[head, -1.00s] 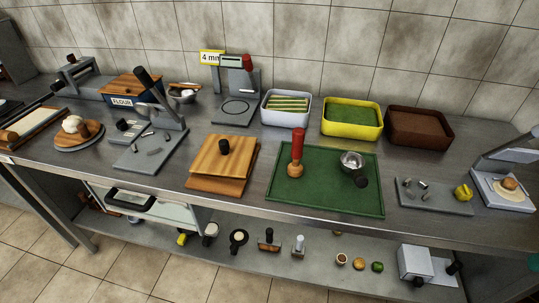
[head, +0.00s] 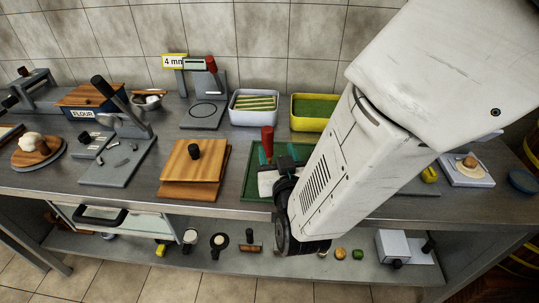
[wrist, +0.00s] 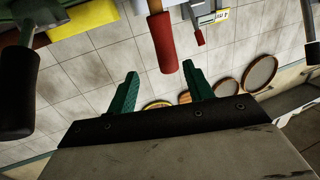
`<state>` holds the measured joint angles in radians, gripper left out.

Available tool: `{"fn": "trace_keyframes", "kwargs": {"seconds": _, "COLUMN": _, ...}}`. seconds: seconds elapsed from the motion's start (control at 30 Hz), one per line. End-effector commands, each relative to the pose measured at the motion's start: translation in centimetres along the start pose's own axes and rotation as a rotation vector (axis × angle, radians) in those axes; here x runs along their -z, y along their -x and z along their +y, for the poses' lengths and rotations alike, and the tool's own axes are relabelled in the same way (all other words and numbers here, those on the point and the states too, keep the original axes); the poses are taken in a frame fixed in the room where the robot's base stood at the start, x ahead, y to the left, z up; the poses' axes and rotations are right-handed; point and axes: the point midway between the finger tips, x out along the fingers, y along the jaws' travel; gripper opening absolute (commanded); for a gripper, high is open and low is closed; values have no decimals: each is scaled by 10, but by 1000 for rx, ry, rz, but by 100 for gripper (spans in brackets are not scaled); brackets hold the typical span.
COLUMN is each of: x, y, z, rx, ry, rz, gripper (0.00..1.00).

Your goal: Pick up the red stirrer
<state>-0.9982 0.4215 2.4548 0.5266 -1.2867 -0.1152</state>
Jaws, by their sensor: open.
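The red stirrer (head: 267,140) has a thick red handle and stands upright on the green tray (head: 250,182). Its lower end is hidden behind my gripper in the head view. My gripper (head: 279,155) is open, with green fingers, low over the tray close to the stirrer. In the wrist view, the red handle (wrist: 163,45) hangs from the top of the picture, its wooden part above. Its end lies between the two fingertips of my gripper (wrist: 160,72) in the picture. I cannot tell whether it is between them in depth. No contact is visible.
A wooden press with a black knob (head: 194,160) stands left of the tray. A white bin (head: 254,108) and a yellow bin (head: 309,112) stand behind. Black handles flank the wrist view at left (wrist: 18,95) and right (wrist: 312,50). My arm covers the tray's right part.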

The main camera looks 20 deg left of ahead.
Motion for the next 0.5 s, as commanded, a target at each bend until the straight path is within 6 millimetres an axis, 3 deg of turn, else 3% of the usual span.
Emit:
{"fn": "trace_keyframes", "kwargs": {"seconds": 0.17, "x": -3, "y": -2, "z": -11, "rx": 4, "ry": 17, "rz": 52, "gripper": 51}}
{"fn": "trace_keyframes", "kwargs": {"seconds": 0.5, "x": 3, "y": -44, "z": -10, "rx": 2, "ry": 17, "rz": 55, "gripper": 51}}
